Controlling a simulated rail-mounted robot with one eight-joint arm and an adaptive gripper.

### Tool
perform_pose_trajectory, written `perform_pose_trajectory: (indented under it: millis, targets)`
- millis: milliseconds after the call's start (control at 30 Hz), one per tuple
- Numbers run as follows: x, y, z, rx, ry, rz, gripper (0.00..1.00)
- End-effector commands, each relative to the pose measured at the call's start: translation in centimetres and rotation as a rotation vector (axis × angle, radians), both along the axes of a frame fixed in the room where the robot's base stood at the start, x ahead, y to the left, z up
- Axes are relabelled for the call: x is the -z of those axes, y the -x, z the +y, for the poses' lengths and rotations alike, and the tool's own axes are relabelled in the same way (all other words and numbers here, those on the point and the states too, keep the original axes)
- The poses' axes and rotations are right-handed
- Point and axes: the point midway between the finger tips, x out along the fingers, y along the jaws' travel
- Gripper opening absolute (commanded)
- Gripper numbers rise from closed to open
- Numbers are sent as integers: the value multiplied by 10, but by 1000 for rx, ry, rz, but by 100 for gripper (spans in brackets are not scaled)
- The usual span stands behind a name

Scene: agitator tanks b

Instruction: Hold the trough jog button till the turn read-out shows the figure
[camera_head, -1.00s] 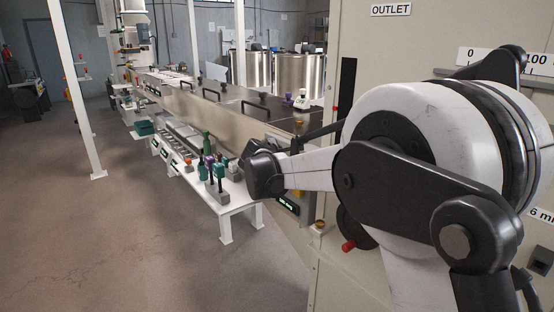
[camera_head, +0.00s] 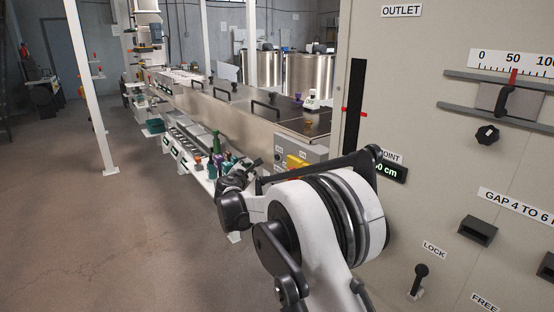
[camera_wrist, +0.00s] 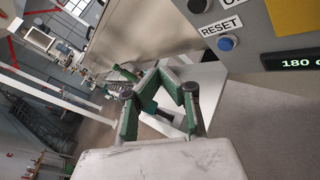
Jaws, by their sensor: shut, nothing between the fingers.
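A grey control panel (camera_head: 315,156) with a yellow plate (camera_head: 296,163) stands at the end of the long metal trough (camera_head: 235,112). No jog label is readable, so I cannot tell which button is the jog. My gripper (camera_wrist: 160,76) is shut and empty, apart from the panel. In the head view my arm hides part of the panel.
A white bench (camera_head: 205,172) with several bottles and tools runs along the trough. A tall beige cabinet (camera_head: 420,130) with levers and knobs stands close at right. The floor (camera_head: 90,220) at left is open. A white post (camera_head: 90,90) stands there.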

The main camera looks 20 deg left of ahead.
Motion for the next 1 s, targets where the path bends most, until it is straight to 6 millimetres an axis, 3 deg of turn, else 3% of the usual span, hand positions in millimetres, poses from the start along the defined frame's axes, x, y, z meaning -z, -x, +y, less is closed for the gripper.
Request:
perform_pose_trajectory:
  millis: [267, 1000]
  targets:
    - [0, -5, -4, 1, -2, 1, 0]
    - [0, -67, -50, 2, -3, 2, 0]
